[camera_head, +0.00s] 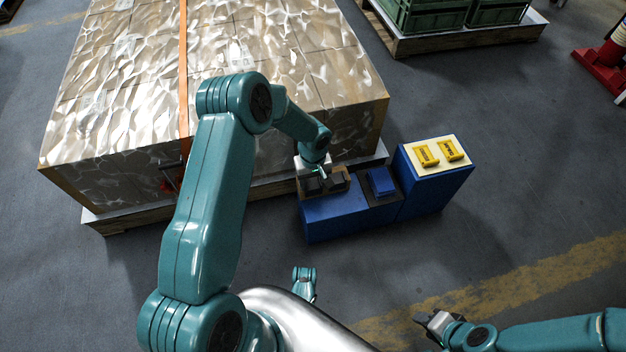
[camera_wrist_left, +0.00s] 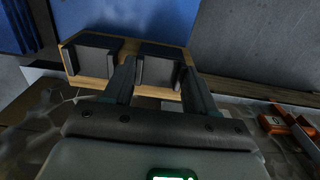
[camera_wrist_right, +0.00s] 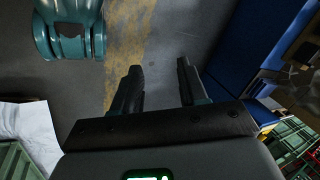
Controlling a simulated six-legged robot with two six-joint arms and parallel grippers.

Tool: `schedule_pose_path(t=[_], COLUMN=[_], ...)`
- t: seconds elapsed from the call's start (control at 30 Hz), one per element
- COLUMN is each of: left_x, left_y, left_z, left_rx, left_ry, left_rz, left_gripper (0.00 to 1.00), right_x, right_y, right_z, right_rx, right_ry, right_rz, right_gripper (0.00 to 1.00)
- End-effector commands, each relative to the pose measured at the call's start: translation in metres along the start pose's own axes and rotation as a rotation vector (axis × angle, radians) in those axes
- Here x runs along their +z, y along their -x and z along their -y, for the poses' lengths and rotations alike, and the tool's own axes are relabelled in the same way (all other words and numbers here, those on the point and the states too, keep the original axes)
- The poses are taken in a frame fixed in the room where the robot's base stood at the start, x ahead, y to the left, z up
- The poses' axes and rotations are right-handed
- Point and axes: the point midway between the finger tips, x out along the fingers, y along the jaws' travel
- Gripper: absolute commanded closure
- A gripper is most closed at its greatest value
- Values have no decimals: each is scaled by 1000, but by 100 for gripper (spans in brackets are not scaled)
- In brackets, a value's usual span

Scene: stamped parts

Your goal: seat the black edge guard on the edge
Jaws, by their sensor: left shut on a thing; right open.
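Two dark grey-black blocky pieces, which look like edge guards, sit side by side in a light wooden tray (camera_wrist_left: 100,86). One black edge guard (camera_wrist_left: 155,70) is between the fingers of my left gripper (camera_wrist_left: 159,78), which is shut on it; it still appears within the tray. The other dark piece (camera_wrist_left: 92,60) is to its left, clear of the fingers. In the head view my left gripper (camera_head: 319,174) reaches down into the tray on a blue stand (camera_head: 335,216). My right gripper (camera_head: 428,319) is open and empty, far from the stand; its spread fingers show in the right wrist view (camera_wrist_right: 160,75). I cannot tell which edge is meant.
A blue block (camera_head: 380,181) lies right of the tray. A taller blue stand (camera_head: 436,195) carries two yellow pieces (camera_head: 425,155) on a cream top. A large wrapped, strapped load (camera_head: 120,130) on a pallet stands close behind the tray. Open floor lies in front.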

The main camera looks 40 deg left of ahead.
Motion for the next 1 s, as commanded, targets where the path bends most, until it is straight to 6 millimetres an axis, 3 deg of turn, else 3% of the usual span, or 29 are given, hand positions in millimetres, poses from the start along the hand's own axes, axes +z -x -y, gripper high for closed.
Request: schedule_pose_path(t=[0.1, 0.13, 0.2, 0.23, 0.5, 0.63, 1.0], left_x=[0, 0, 0, 0, 0, 0, -1], left_y=[1, 1, 1, 1, 2, 15, 110], left_z=[0, 0, 0, 0, 0, 0, -1], left_rx=[0, 0, 0, 0, 0, 1, 2], left_ry=[0, 0, 0, 0, 0, 0, 0], left_rz=[0, 0, 0, 0, 0, -1, -3], left_gripper=[73, 40, 17, 13, 13, 13, 13], right_x=[0, 0, 0, 0, 0, 3, 23], right_y=[0, 0, 0, 0, 1, 7, 47], right_z=[0, 0, 0, 0, 0, 2, 16], right_rx=[0, 0, 0, 0, 0, 0, 3], right_ry=[0, 0, 0, 0, 0, -3, -15], right_rz=[0, 0, 0, 0, 1, 11, 89], right_gripper=[57, 57, 57, 57, 57, 57, 57])
